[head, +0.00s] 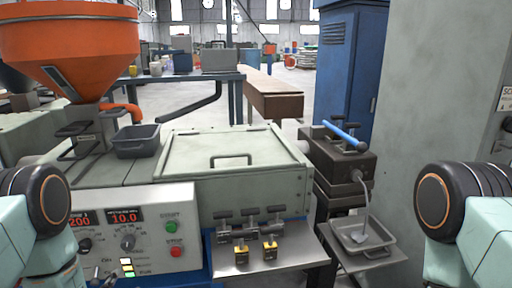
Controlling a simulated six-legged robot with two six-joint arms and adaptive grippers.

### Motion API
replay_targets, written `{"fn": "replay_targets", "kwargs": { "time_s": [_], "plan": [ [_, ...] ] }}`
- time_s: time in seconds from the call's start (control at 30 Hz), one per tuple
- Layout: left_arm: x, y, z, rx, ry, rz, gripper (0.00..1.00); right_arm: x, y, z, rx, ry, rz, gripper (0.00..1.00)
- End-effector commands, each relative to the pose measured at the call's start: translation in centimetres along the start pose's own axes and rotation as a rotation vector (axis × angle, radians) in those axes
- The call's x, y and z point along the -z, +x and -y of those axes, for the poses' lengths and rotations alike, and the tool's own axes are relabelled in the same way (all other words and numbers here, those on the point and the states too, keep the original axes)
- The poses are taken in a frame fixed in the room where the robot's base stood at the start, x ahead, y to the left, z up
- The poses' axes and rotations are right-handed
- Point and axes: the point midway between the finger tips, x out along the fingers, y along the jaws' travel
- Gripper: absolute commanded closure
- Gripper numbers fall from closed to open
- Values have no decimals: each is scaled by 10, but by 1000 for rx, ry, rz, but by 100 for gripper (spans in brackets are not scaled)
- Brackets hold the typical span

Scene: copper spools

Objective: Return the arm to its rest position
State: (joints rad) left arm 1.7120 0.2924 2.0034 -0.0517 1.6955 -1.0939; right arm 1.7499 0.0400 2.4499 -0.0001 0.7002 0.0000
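Parts of my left arm show at the lower left edge and parts of my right arm at the lower right edge, both pale green with dark round joints. Neither gripper shows in the head view, so I cannot see whether they are open or hold anything. No copper spool can be made out.
A machine with a control panel (150,236), a closed handled lid (228,151) and an orange hopper (70,42) stands ahead. A grey bin (137,141) sits on it. A small shelf (287,256) holds yellow-tagged pieces. A tray (345,236) is at right, near a grey pillar (437,90).

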Motion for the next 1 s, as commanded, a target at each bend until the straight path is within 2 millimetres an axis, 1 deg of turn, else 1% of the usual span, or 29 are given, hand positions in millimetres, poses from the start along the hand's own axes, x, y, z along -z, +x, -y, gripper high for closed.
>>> {"fn": "replay_targets", "kwargs": {
  "time_s": [0.03,0.07,0.1,0.17,0.2,0.27,0.3,0.33,0.37,0.4,0.47,0.5,0.6,0.63,0.7,0.73,0.77,1.0],
  "plan": [
    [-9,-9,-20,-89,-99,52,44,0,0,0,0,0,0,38],
    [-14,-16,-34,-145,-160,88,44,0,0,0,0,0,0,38],
    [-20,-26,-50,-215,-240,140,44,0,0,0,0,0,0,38],
    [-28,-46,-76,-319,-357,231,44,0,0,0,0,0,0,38],
    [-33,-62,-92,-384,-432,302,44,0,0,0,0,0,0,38],
    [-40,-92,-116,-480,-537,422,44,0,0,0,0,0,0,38],
    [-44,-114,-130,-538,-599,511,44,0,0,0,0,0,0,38],
    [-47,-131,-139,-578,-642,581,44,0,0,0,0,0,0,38],
    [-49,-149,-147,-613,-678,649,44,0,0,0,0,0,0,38],
    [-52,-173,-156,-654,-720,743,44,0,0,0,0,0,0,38],
    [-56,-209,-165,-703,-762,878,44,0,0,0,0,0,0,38],
    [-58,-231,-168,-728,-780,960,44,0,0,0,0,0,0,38],
    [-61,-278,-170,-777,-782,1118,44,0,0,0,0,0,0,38],
    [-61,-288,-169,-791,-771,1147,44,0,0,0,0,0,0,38],
    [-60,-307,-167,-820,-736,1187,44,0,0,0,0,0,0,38],
    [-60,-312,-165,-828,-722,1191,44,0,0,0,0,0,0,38],
    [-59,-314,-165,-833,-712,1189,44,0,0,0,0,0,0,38],
    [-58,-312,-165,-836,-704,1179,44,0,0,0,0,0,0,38]
  ]
}}
